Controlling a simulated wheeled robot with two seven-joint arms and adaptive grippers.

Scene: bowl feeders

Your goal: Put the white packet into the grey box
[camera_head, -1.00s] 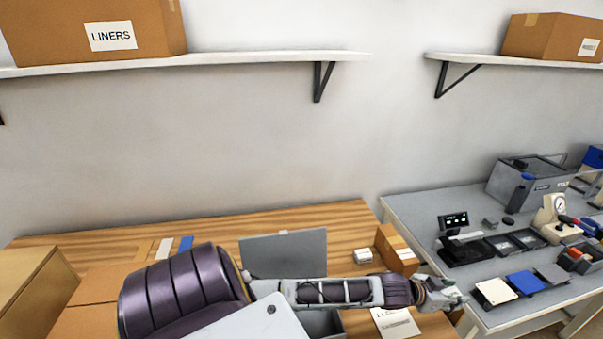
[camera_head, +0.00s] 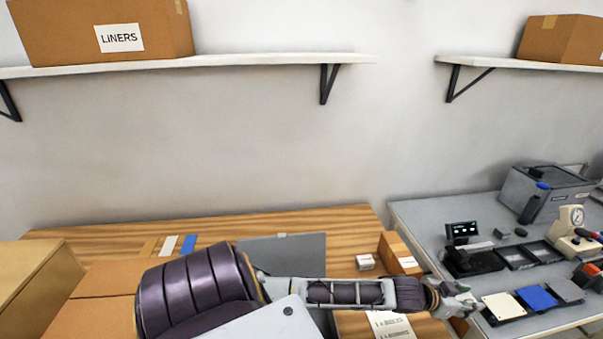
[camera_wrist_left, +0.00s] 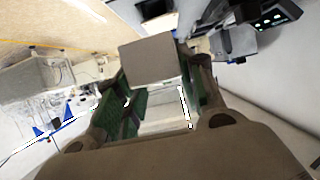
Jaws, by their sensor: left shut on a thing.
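My left arm reaches across the lower part of the head view to the right. Its gripper (camera_head: 458,299) is at the gap between the wooden table and the grey bench. In the left wrist view the gripper (camera_wrist_left: 158,92) is shut on a small block-shaped thing, which I take for the white packet (camera_wrist_left: 148,60). Its near face looks grey-brown in shade, with a paler side below. The grey box stands on the wooden table, its lid (camera_head: 290,255) raised. My arm hides most of its body. My right gripper is not in view.
A small white box (camera_head: 365,262) and a brown carton (camera_head: 398,254) stand on the wooden table behind my forearm. A labelled sheet (camera_head: 392,326) lies in front. Shelves with cartons hang above.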

